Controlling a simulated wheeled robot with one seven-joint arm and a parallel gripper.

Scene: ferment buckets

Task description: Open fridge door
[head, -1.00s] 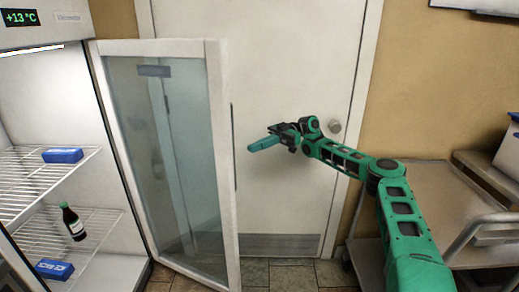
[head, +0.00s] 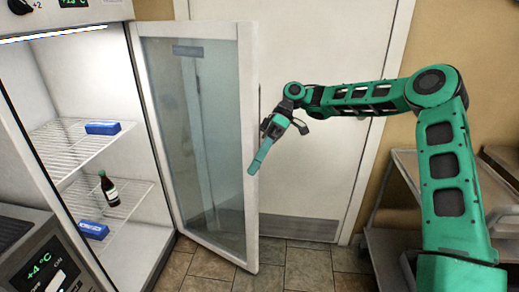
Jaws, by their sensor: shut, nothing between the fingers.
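The fridge (head: 112,168) stands at the left of the head view with its lit inside showing. Its glass door (head: 203,130) with a white frame is swung wide open to the right. A dark strip, likely the handle, shows along the door's outer right edge. My gripper (head: 255,168) points down and to the left, with its fingers shut and empty. The fingertips are at or just in front of the door's right edge in the picture; I cannot tell whether they touch it.
Wire shelves (head: 65,150) in the fridge hold blue boxes (head: 102,127) and a dark bottle (head: 109,188). A white room door (head: 315,165) is behind. A metal cart (head: 400,195) stands at the right. A grey appliance (head: 45,255) is at lower left. Tiled floor (head: 305,268) is clear in the middle.

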